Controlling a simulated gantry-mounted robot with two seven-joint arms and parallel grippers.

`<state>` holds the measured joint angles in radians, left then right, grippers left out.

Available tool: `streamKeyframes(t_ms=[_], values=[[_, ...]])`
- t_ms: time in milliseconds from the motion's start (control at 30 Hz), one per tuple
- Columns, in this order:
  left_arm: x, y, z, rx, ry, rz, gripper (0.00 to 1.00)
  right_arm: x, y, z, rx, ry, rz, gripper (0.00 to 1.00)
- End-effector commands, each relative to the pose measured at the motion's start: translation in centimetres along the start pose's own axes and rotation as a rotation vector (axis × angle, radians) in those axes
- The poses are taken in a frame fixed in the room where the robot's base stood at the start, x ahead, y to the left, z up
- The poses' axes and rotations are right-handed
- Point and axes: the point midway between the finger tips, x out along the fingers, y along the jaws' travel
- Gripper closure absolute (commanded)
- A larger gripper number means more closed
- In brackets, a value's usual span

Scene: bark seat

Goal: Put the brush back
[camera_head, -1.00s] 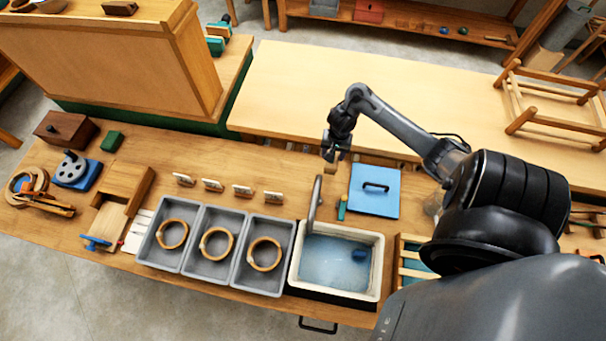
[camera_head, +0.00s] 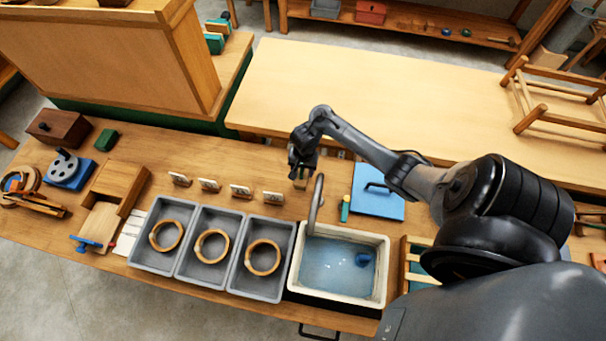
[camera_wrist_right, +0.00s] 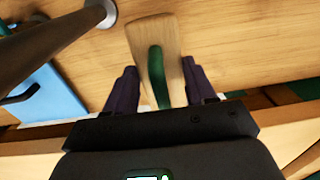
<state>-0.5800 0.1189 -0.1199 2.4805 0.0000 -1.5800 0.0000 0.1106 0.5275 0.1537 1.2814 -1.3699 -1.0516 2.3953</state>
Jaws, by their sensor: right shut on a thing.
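My right gripper (camera_head: 302,168) is above the workbench, behind the sink basin and close to the grey tap. It is shut on the brush, a pale wooden block with a green strip, which shows between the fingers in the right wrist view (camera_wrist_right: 173,42). In the head view only a little of the brush shows below the fingers. I cannot tell whether it touches the bench top. My left gripper is not in view.
The curved grey tap (camera_head: 316,200) stands just right of the gripper. The water-filled basin (camera_head: 293,278) is in front, a blue board (camera_head: 378,205) to the right. Upright cards (camera_head: 241,191) stand to the left, behind grey trays (camera_head: 273,225) holding rings.

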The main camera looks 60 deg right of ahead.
Motion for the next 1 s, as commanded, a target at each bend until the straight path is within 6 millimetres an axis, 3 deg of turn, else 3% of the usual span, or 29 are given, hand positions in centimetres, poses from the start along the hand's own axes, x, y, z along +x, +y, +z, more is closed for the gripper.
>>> streamKeyframes(t_ms=[200,600,633,800,1000], values=[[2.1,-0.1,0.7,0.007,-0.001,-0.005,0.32,3.2,0.2,0.0,-0.001,0.000,0.002,0.94],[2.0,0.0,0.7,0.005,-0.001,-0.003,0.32,3.4,0.2,0.0,-0.001,0.000,0.001,0.94],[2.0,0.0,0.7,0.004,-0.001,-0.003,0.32,3.5,0.2,0.0,-0.001,-0.001,0.001,0.44],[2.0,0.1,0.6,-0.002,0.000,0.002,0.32,3.5,0.2,0.0,-0.001,0.000,0.001,0.20],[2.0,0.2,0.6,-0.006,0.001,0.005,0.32,3.5,0.2,0.0,-0.001,0.000,0.001,0.20]])
